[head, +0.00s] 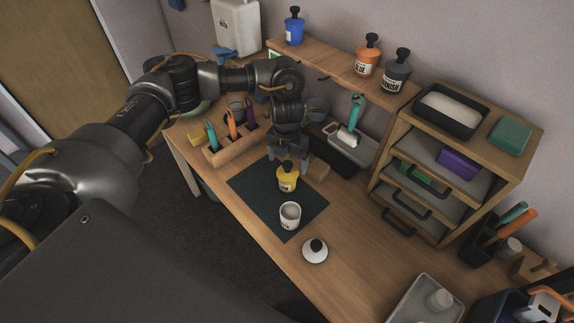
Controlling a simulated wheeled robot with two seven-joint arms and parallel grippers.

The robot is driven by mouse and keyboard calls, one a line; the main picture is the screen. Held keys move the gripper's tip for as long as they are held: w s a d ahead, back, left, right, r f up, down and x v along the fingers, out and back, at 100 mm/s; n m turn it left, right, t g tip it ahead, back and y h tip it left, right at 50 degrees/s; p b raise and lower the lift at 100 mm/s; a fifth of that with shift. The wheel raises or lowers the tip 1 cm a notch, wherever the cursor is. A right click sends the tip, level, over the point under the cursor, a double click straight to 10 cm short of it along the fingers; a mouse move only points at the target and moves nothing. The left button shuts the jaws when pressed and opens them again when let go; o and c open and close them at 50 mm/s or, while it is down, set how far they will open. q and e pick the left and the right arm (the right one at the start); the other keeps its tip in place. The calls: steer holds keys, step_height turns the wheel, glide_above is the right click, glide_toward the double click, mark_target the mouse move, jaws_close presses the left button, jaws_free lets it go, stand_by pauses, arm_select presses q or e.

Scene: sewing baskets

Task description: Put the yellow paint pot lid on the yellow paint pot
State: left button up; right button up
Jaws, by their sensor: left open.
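The yellow paint pot (287,184) stands upright on the dark mat (249,184). A lid with a black knob, which looks like the yellow paint pot lid (287,168), sits on top of it; I cannot tell how tightly. My left gripper (289,158) points down just behind the pot and its knob. Its fingers are apart, with nothing seen between them.
An open white pot (290,216) stands in front on the mat, and a white lid with a black knob (315,251) lies on the bare table nearby. A wooden pen holder (232,149) is left, drawers (408,205) right. A shelf (335,70) holds lidded pots.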

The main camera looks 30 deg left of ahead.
arm_select(q)
step_height(320, 180, up, 7)
steer(key=shift+r, duration=0.2)
stand_by(0.7)
